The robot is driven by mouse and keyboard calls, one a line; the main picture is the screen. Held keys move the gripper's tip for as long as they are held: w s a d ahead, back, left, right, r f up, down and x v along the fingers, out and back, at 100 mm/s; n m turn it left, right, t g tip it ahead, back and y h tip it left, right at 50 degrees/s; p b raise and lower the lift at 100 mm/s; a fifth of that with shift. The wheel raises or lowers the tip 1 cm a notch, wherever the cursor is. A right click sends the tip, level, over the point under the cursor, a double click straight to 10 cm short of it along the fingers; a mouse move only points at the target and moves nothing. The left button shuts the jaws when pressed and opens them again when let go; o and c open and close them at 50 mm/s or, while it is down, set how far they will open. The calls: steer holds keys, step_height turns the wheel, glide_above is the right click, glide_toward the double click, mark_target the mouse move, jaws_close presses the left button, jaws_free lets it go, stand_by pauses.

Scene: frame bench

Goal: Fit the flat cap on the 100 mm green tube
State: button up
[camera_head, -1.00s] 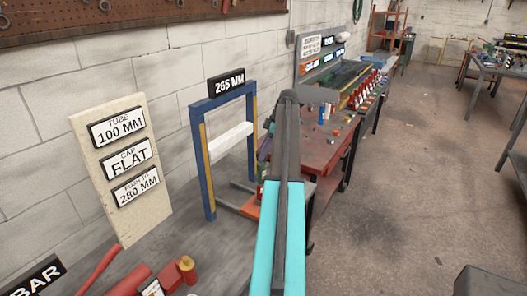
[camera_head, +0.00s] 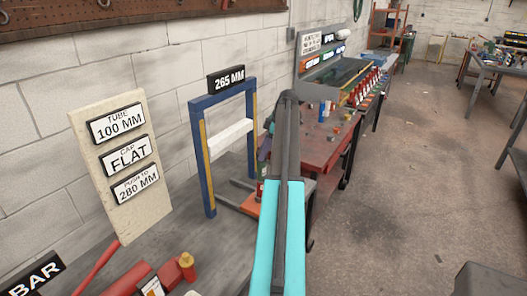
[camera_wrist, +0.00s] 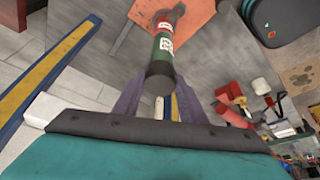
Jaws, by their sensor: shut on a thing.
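An upright stack beside the blue frame has a red piece (camera_wrist: 166,20) below and a green tube with a white label (camera_wrist: 163,44) above it. It stands on an orange plate (camera_wrist: 185,22). A dark round piece (camera_wrist: 160,76), seemingly the flat cap, is at the upper end of the green tube. My gripper (camera_wrist: 159,88) is over the stack, its purple fingers on either side of the dark piece and shut on it. I cannot tell whether the cap is fully seated. In the head view my arm partly hides the stack; the green tube (camera_head: 262,168) shows at its left.
A blue frame (camera_head: 208,165) with a white crossbar (camera_head: 230,137) and a 265 MM sign stands close left of my gripper. A board (camera_head: 98,175) reads tube 100 MM, cap FLAT, push to 280 MM. Red parts (camera_head: 155,278) lie at the near bench end. A red table (camera_head: 322,152) stands beyond.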

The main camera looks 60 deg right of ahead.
steer(key=shift+f, duration=0.2)
steer(key=o, duration=1.2)
steer(key=b+v, duration=0.3)
steer(key=v, duration=1)
steer(key=shift+s+r+b, duration=0.1)
steer(key=shift+r+b, duration=0.3)
steer(key=shift+s, duration=0.1)
